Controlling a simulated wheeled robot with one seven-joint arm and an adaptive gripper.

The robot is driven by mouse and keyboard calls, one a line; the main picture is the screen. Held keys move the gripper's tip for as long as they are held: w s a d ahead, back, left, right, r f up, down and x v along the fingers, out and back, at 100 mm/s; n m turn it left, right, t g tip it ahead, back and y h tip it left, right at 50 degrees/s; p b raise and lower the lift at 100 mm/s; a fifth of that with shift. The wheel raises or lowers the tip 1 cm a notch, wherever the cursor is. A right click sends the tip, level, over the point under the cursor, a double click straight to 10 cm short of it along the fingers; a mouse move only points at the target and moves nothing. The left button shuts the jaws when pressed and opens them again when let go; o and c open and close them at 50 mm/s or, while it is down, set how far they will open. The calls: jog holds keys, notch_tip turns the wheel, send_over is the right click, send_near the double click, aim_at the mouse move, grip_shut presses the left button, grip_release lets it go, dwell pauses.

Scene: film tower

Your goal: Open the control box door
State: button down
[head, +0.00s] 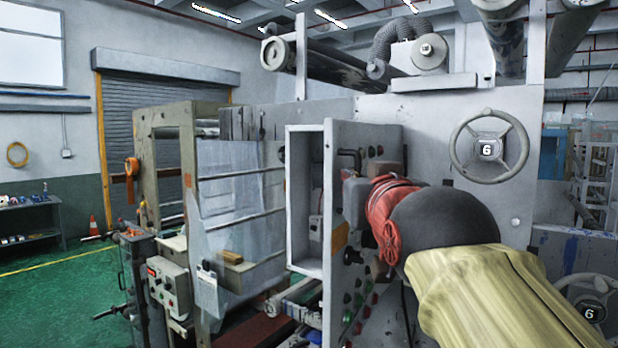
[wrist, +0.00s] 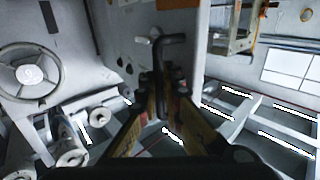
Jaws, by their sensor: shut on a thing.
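The control box (head: 305,203) is a light grey cabinet in the middle of the head view. Its door (head: 336,140) stands swung out to the right, and part of the box's inside shows. The door's outer face carries colored buttons. A black bent handle (head: 350,156) sticks out from that face; it also shows in the wrist view (wrist: 172,40). My gripper (wrist: 163,92) is shut on the handle, with its fingers on either side. In the head view my red-wrapped wrist hides much of the fingers and part of the door face.
A large machine panel with a handwheel (head: 489,147) stands right of the door, behind my arm. A clear guard sheet (head: 230,190) and a small control unit (head: 168,286) are at the left. Green floor (head: 60,295) is open further left.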

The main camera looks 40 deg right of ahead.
jog(key=shift+f, duration=0.1)
dwell(0.3)
jog(key=c, duration=2.4)
grip_release()
jog(key=shift+o, duration=0.4)
jog(key=shift+s, duration=0.1)
jog(key=shift+a, duration=0.1)
jog(key=v, duration=1.2)
